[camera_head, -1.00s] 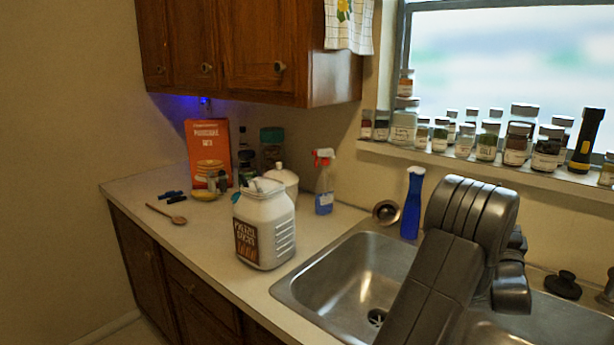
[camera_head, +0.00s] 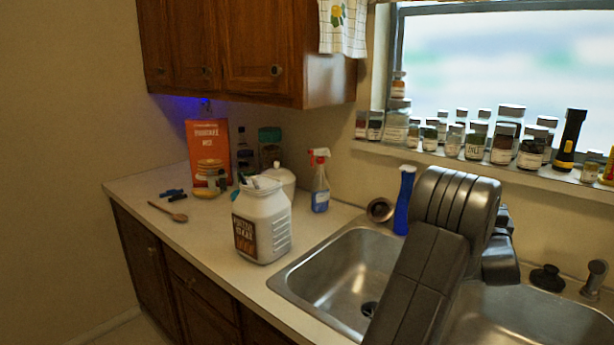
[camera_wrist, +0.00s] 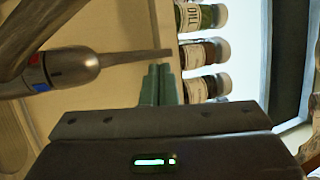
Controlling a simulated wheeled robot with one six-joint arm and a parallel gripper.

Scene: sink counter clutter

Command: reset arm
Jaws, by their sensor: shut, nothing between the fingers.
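My gripper (camera_wrist: 159,85) shows in the wrist view as two dark green fingers pressed together, shut and empty. Its tips point toward the windowsill, with spice jars (camera_wrist: 196,53) just to their right. A metal faucet (camera_wrist: 75,66) with a red and blue mark lies to the left of the fingers, and its thin end reaches across just beyond them. In the head view my arm (camera_head: 440,230) is folded over the sink, and the fingers are hidden there.
A steel sink (camera_head: 325,270) lies under my arm. A blue bottle (camera_head: 404,205), a spray bottle (camera_head: 320,185) and a large white jar (camera_head: 265,222) stand left of it. Several jars and a flashlight (camera_head: 570,138) line the windowsill (camera_head: 450,160).

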